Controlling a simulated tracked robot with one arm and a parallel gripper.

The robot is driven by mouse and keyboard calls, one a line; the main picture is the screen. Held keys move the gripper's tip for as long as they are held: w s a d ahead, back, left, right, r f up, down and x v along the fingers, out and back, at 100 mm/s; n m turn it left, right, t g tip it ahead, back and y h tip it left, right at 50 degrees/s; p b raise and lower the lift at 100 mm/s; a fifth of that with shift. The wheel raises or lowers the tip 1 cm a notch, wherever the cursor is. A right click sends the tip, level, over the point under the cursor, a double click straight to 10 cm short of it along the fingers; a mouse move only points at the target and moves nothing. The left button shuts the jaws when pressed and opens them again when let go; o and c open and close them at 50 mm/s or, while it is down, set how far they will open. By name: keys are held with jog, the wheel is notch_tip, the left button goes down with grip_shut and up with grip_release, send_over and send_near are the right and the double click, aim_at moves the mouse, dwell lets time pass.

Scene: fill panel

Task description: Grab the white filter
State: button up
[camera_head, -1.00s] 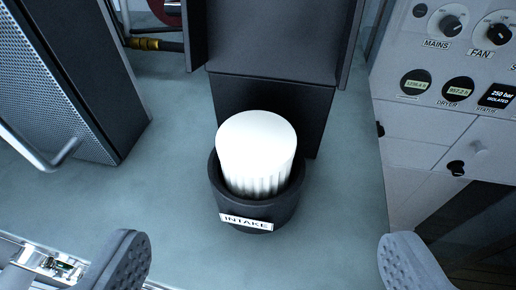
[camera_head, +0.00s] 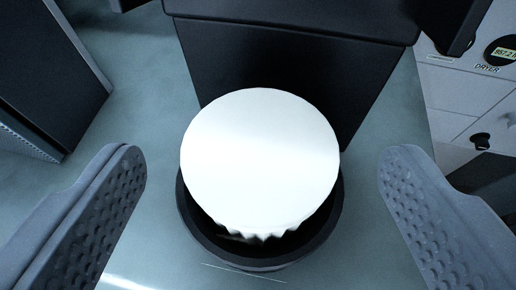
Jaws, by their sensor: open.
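The white filter (camera_head: 260,160) is a round pleated cylinder seen from above, near the middle of the view. It sits in a round black holder (camera_head: 333,215), whose rim shows around its lower sides. My gripper (camera_head: 262,170) is open, with one grey textured finger to the left of the filter and one to the right. Neither finger touches the filter, and clear gaps show on both sides. The filter's lower part is hidden inside the holder.
A dark housing (camera_head: 270,60) stands right behind the filter. A dark cabinet (camera_head: 50,80) is at the upper left. A pale panel with a dryer gauge (camera_head: 503,52) and a black knob (camera_head: 480,141) is at the right. Pale floor lies between them.

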jog(key=shift+p+x, duration=0.5)
jog(key=shift+x, duration=1.35)
jog(key=c, duration=1.1)
jog(key=shift+r+b, duration=1.1)
jog(key=shift+r, duration=5.45)
notch_tip(320, 180, up, 5)
send_over(259, 159)
jog(key=shift+w+f, duration=0.2)
jog(key=shift+w, duration=0.2)
jog(key=shift+p, duration=0.3)
